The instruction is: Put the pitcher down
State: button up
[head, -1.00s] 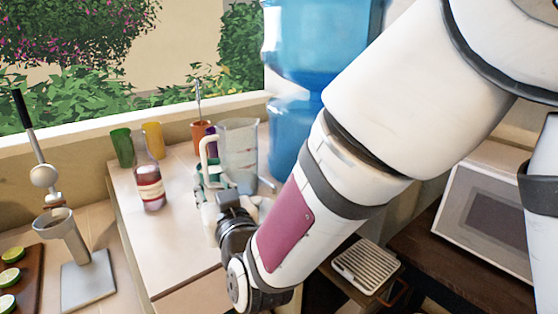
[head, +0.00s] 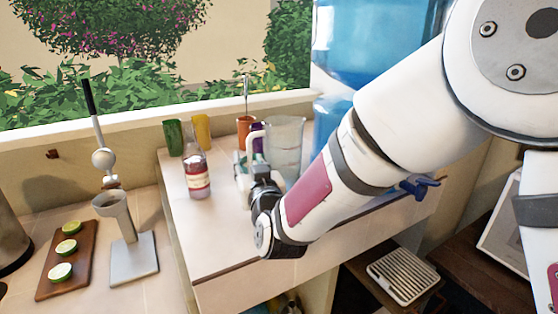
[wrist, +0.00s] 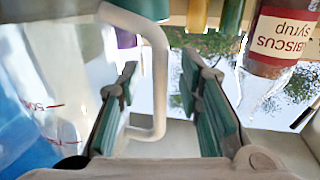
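The clear pitcher (head: 285,140) with a white handle (head: 255,140) stands upright at the counter's back, by the blue water jug. My arm hides its base in the head view, so I cannot tell whether it touches the counter. In the wrist view, the pitcher (wrist: 50,110) with red marks fills the left side. Its handle (wrist: 160,80) shows between my gripper's two green-padded fingers (wrist: 165,105). The fingers are apart, with gaps on both sides of the handle, so the gripper is open. In the head view, my gripper (head: 250,172) is at the handle side.
A hibiscus syrup bottle (head: 197,178) stands left of my gripper. Green (head: 173,137) and yellow (head: 201,132) cups and an orange cup (head: 244,130) stand behind. The large blue water jug (head: 350,50) is at the right. A juicer (head: 118,215) and lime board (head: 67,250) are left. The counter's front is clear.

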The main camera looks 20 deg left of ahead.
grip_shut()
jog(key=shift+r, duration=0.15)
